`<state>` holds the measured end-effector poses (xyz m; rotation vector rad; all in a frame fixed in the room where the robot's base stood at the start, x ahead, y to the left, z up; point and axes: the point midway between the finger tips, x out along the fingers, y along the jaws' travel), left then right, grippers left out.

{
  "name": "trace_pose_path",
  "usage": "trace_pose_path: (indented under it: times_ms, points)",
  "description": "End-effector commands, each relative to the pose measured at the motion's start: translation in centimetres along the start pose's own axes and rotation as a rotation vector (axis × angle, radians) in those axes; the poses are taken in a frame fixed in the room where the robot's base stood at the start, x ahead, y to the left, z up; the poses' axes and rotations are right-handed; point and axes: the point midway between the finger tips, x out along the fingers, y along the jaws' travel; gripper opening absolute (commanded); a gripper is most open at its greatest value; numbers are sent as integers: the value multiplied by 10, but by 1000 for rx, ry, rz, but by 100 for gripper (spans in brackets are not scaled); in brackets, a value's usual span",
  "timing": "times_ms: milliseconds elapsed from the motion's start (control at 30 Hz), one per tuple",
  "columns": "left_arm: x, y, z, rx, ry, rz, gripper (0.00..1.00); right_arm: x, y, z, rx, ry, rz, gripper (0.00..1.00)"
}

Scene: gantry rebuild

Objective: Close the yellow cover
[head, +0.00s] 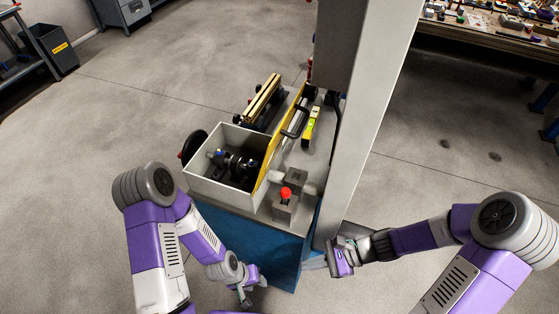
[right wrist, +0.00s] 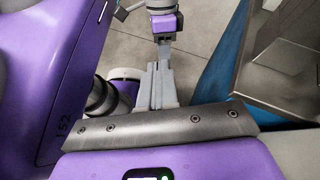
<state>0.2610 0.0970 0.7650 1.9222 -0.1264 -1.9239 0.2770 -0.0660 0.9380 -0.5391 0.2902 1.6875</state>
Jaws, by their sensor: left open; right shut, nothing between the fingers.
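The yellow cover (head: 268,160) stands raised and open along the right side of a pale open-topped box (head: 218,189). A dark handle (head: 295,122) shows by the cover's upper right side. Inside the box is a black motor-like mechanism (head: 238,163), uncovered. My left gripper (head: 246,298) is open and empty, low in front of the blue cabinet, apart from the cover. My right gripper (head: 312,263) is shut and empty, beside the cabinet's front right side, below the cover. Its closed fingers (right wrist: 158,85) also show in the right wrist view.
A red push button (head: 286,193) on a grey block stands right of the box. A tall pale column (head: 365,120) rises on the right, close to my right arm. A yellow-green level (head: 312,124) lies behind. The blue cabinet (head: 262,250) supports everything.

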Motion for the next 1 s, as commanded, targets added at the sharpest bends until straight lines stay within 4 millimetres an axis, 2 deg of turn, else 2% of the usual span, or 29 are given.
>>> trace_pose_path:
  times_ms: [33,100,200,300,400,467,567,667,1000]
  points:
    - [-1,0,0,0,1,0,43,-17,-18,24,58,-91,-80,0]
    - [-2,1,0,0,1,0,43,-42,-43,59,127,-236,-182,0]
    - [-3,1,0,0,1,0,43,-81,-71,101,178,-424,-312,0]
    - [-3,1,0,0,1,0,43,-116,-90,132,191,-572,-407,0]
    - [-3,1,0,0,1,0,43,-141,-99,151,186,-670,-465,0]
    - [-4,1,0,0,1,0,43,-150,-102,158,183,-704,-485,0]
    - [-3,1,0,0,1,0,43,-153,-106,165,179,-731,-498,0]
    - [-3,1,0,0,1,0,43,-146,-111,173,177,-735,-496,0]
    - [0,0,0,0,1,0,43,-100,-145,214,177,-734,-493,0]
